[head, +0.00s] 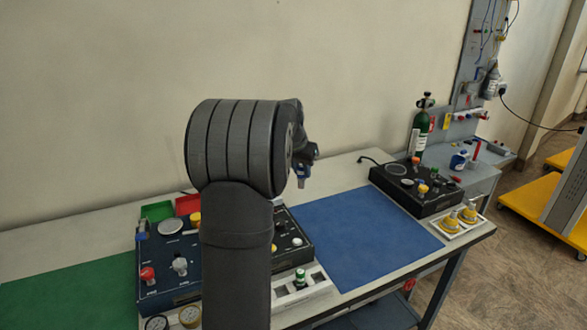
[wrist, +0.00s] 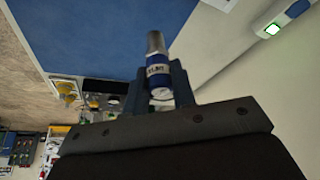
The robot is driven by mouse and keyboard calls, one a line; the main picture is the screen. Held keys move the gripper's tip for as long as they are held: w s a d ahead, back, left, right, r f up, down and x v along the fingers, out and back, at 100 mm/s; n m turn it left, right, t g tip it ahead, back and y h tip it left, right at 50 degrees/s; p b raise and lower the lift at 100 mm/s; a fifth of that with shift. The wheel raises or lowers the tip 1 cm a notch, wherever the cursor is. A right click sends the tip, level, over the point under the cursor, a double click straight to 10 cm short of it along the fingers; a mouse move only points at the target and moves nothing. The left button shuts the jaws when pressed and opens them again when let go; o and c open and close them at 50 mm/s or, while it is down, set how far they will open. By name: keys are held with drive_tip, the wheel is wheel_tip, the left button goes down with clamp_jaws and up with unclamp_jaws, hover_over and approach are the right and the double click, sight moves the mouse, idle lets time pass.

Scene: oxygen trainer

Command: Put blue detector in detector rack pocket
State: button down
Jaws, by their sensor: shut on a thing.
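The blue detector (wrist: 157,72), a small cylinder with a white label band and a grey metal end, is between the two fingers of my gripper (wrist: 162,84) in the wrist view. My gripper is shut on it. In the head view the detector (head: 302,171) shows as a small blue piece beside my dark arm, above the table near the blue mat; most of my gripper is hidden there. A white rack (head: 318,292) with pockets stands at the table's front. A green-and-black piece (head: 300,279) stands in it, and my arm covers part of its left side.
A blue mat (head: 365,240) lies clear right of the rack. A dark panel (head: 165,285) with knobs stands left, partly behind my arm. A black box (head: 415,190) and a white holder with yellow pieces (head: 462,220) stand right. A green cylinder (head: 420,130) stands behind.

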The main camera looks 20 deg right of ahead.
drive_tip(key=s+a+f+m+g, duration=0.2)
drive_tip(key=s+f+m+g, duration=0.1)
drive_tip(key=s+m, duration=0.5)
drive_tip(key=s+a+f+m+g, duration=0.3)
drive_tip(key=s+f+m, duration=0.2)
drive_tip(key=s+m, duration=0.4)
drive_tip(key=s, duration=0.5)
drive_tip(key=shift+a+y, duration=0.15)
drive_tip(key=shift+y, duration=0.15)
drive_tip(key=shift+w+f, duration=0.1)
drive_tip(key=shift+f, duration=0.05)
drive_tip(key=shift+f, duration=2.4)
drive_tip(key=shift+f, duration=0.3)
drive_tip(key=shift+f, duration=1.4)
drive_tip(key=c, duration=1.1)
unclamp_jaws()
